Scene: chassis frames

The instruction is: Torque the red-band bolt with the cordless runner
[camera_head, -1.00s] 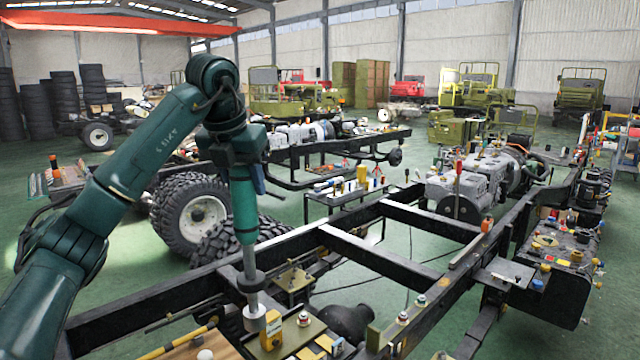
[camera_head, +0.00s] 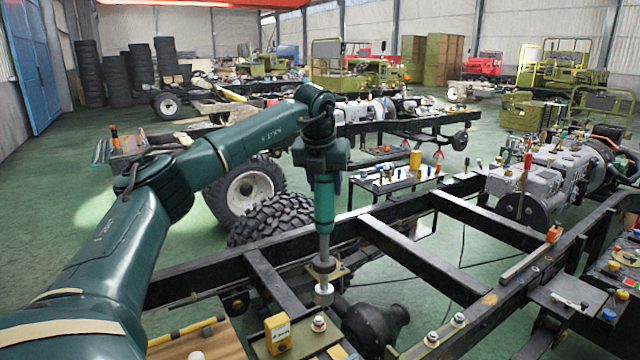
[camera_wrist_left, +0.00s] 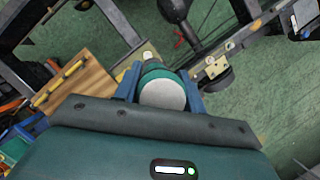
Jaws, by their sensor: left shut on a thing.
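My left gripper (camera_head: 323,176) is shut on the green cordless runner (camera_head: 324,208), which hangs upright with its grey shaft and pale socket end (camera_head: 323,291) pointing down. In the left wrist view, the blue fingers of the gripper (camera_wrist_left: 161,88) stand either side of the runner's round end (camera_wrist_left: 162,95). In the head view the socket appears just above a white-topped bolt (camera_head: 319,322) on an olive plate; a gap shows between them. Two similar bolts, one left (camera_head: 432,338) and one right (camera_head: 458,320), stand farther right. My right gripper is not in view.
A yellow box (camera_head: 278,332) stands left of the nearest bolt. Black chassis rails (camera_head: 395,248) cross around the work area, with a dark rounded axle housing (camera_head: 372,328) below. A wooden board (camera_head: 215,345) with a yellow-handled tool (camera_head: 186,331) lies at lower left.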

